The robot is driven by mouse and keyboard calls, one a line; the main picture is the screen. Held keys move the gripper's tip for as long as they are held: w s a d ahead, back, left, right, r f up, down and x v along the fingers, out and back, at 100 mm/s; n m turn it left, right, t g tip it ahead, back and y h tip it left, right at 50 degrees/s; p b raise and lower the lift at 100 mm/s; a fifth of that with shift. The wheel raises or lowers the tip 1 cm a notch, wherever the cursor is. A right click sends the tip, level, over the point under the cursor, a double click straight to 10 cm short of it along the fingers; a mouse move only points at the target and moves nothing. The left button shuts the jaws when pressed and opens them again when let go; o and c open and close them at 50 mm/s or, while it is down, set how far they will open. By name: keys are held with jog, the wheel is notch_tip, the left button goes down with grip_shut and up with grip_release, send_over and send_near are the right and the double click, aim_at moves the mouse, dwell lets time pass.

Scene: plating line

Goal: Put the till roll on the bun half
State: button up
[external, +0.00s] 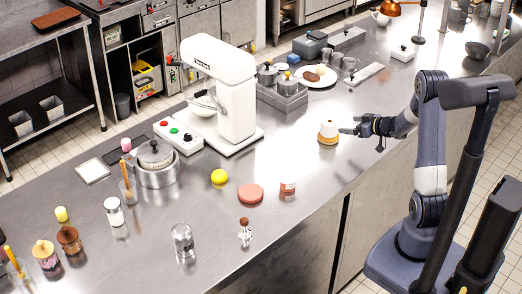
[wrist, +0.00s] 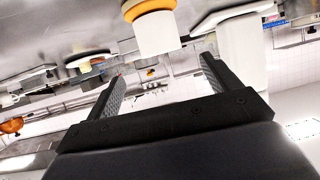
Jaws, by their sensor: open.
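The white till roll (external: 328,127) stands upright on the tan-orange bun half (external: 328,139) on the steel counter. In the wrist view, which is upside down, the till roll (wrist: 158,33) shows against the orange bun half (wrist: 146,8). My gripper (external: 348,127) is just right of the roll in the external view, with its fingers pointing at it. In the wrist view my gripper (wrist: 160,72) is open and empty. The roll appears beyond the fingertips, apart from both fingers.
A white stand mixer (external: 232,95) stands left of the roll. A grey caddy with lidded pots (external: 283,96) and a white plate with food (external: 329,82) are behind. A small jar (external: 287,189), a pink disc (external: 250,193) and a yellow ball (external: 219,176) lie in front. The counter around the roll is clear.

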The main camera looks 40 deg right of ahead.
jog(key=shift+v, duration=1.4)
jog(key=shift+o, duration=0.4)
